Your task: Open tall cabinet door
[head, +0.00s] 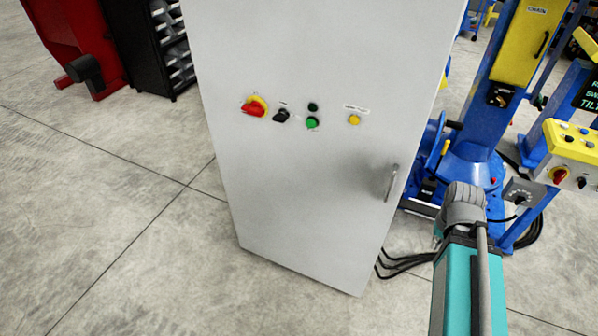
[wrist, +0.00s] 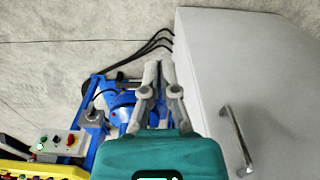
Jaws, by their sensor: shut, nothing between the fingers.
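The tall cabinet (head: 300,190) is light grey and stands upright in the middle of the head view. Its door is shut, with a vertical metal bar handle (head: 391,182) near the right edge. In the wrist view the cabinet (wrist: 225,60) fills the right side, with the handle (wrist: 238,140) at lower right. My gripper (wrist: 159,68) is shut and empty, beside the cabinet and apart from the handle. In the head view my teal arm reaches in from the bottom right, to the right of the handle.
The door front carries a red rotary switch (head: 254,107) and several buttons. The blue positioner (head: 463,155) and a yellow control box (head: 573,155) stand right of the cabinet. Black cables (head: 405,262) lie on the floor by its base.

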